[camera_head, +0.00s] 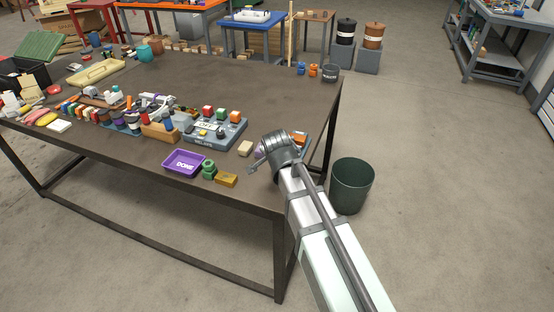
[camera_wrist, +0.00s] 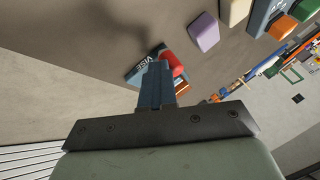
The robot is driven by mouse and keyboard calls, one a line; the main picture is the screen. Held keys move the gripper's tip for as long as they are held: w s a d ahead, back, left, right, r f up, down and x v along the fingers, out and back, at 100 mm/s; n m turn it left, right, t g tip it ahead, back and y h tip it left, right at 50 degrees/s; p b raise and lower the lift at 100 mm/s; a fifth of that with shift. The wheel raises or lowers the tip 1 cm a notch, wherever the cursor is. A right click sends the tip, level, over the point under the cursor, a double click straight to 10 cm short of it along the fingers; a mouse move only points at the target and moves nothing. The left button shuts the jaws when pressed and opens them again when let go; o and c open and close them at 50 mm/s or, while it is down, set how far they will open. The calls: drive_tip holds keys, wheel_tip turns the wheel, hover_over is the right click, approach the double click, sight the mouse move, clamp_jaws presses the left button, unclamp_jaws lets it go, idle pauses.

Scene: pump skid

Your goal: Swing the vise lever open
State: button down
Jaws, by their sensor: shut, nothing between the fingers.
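The vise (camera_wrist: 140,68) shows in the wrist view as a blue-grey body with a VISE label, beside and partly behind my fingertips. A red part (camera_wrist: 173,63) of it sticks up to the right of the fingers, with an orange part lower down. I cannot tell which part is the lever. In the head view my arm hides most of the vise; an orange bit (camera_head: 300,138) shows past my wrist. My gripper (camera_wrist: 154,68) is shut and empty, its fingertips over or close to the vise; contact cannot be told.
A purple block (camera_wrist: 204,32) and a beige block (camera_head: 245,148) lie near the vise. A purple DONE tray (camera_head: 184,175), a green part (camera_head: 209,170) and a grey control panel (camera_head: 214,141) stand to the left. A dark bin (camera_head: 351,185) stands on the floor at right.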

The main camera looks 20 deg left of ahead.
drive_tip(key=shift+a, duration=0.25)
drive_tip(key=shift+s+d, duration=0.35)
drive_tip(key=shift+s, duration=0.05)
drive_tip(key=s+d, duration=0.2)
drive_tip(key=shift+s+d+r, duration=0.3)
drive_tip(key=shift+d, duration=0.1)
drive_tip(key=a+v, duration=0.2)
drive_tip(key=v, duration=0.7)
drive_tip(key=shift+d, duration=0.45)
drive_tip(key=shift+s+r, duration=0.1)
